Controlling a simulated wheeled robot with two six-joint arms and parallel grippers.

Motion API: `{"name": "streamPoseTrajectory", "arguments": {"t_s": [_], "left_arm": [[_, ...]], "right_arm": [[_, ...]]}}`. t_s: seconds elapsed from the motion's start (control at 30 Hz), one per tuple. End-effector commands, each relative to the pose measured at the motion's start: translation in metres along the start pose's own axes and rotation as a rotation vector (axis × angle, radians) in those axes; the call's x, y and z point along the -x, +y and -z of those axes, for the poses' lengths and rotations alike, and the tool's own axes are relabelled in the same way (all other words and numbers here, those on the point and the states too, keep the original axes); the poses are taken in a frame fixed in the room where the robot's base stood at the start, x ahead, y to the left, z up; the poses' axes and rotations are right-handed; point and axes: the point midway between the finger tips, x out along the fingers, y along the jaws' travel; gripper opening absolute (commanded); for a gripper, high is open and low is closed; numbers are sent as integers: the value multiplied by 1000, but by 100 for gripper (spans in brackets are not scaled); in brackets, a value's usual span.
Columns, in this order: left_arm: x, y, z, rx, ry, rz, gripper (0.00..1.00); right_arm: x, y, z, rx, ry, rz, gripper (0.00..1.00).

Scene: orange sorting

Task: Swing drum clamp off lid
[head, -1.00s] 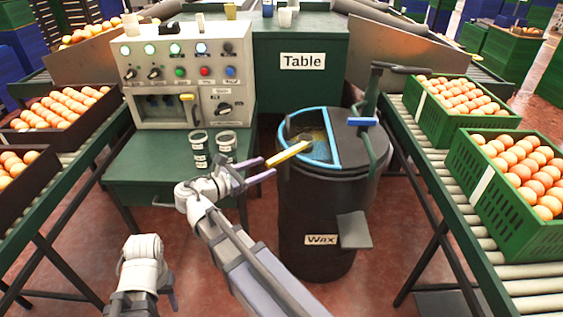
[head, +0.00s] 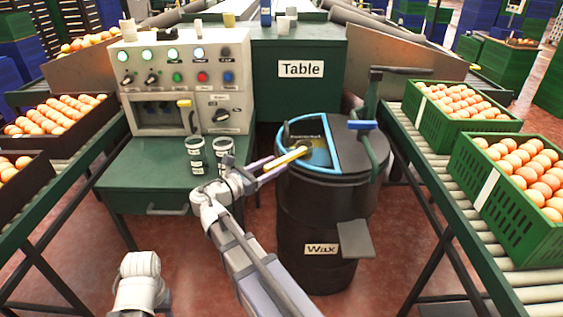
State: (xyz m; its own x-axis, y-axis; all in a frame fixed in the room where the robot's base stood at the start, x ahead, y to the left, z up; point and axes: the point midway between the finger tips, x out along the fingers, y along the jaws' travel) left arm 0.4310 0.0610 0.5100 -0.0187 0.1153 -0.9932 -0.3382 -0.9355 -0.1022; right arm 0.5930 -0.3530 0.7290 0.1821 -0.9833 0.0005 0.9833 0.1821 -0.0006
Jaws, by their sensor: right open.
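The black drum (head: 318,230), labelled Wax, stands right of the green table. Its dark lid (head: 352,150) covers the right part of the top. A blue-rimmed opening (head: 283,147) shows on the left part. A yellow bar (head: 291,157) sticks out over the drum's left rim. A dark post with a blue-ended arm (head: 362,125) stands at the lid's right; I cannot tell which part is the clamp. My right gripper (head: 276,167) is open at the yellow bar's outer end; contact is unclear. My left gripper (head: 160,302) is low at the left, its fingers mostly hidden.
A roller conveyor (head: 440,190) with green orange crates (head: 500,215) runs close along the drum's right. Dark crates (head: 85,128) of oranges stand at far left.

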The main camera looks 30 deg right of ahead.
Motion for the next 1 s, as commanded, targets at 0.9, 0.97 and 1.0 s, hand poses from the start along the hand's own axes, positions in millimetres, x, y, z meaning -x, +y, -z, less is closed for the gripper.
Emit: {"name": "streamPoseTrajectory", "arguments": {"t_s": [0.9,0.97,1.0], "left_arm": [[0,0,0,0,0,0,50],[0,0,0,0,0,0,50],[0,0,0,0,0,0,50]], "right_arm": [[-36,0,0,-1,1,0,25],[-36,0,0,-1,1,0,18],[-36,0,0,-1,1,0,13]]}}
